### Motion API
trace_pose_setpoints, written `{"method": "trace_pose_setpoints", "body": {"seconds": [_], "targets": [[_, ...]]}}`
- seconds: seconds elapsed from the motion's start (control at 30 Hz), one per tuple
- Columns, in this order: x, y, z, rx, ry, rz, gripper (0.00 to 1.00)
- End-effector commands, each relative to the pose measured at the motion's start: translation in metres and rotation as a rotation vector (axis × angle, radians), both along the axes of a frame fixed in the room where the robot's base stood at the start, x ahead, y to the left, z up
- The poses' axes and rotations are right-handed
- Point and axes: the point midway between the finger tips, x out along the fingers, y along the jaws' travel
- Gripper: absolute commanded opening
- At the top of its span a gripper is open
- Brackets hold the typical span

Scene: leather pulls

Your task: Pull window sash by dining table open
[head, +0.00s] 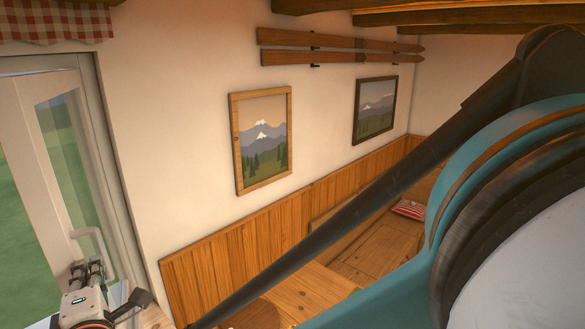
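The white window sash (72,215) with a narrow glass pane is at the left of the head view. It looks angled to its frame (108,170), with green ground showing to its left; how far it stands open is hard to judge. A pale handle (97,240) is on its lower right part. My gripper (90,271) is at the bottom left, its dark fingers just below the handle. Whether the fingers touch the handle or are closed on anything cannot be told. The lower part of the sash is hidden behind the gripper and the picture's edge.
A wooden table (300,290) is at the bottom middle, beside a wooden bench (375,255) with a red cushion (409,209). Wood panelling (225,255) lines the wall. Two pictures and skis hang above. A checked curtain (55,20) hangs over the window. My arm covers the right.

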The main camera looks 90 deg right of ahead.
Motion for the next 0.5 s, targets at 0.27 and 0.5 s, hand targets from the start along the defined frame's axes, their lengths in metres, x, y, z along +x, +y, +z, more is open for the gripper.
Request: {"method": "trace_pose_setpoints", "body": {"seconds": [0.27,0.5], "targets": [[0.0007,-0.0043,0.0138,0.007,-0.003,-0.012,0.00],[0.0020,-0.0044,0.0162,0.005,-0.002,-0.011,0.00]]}}
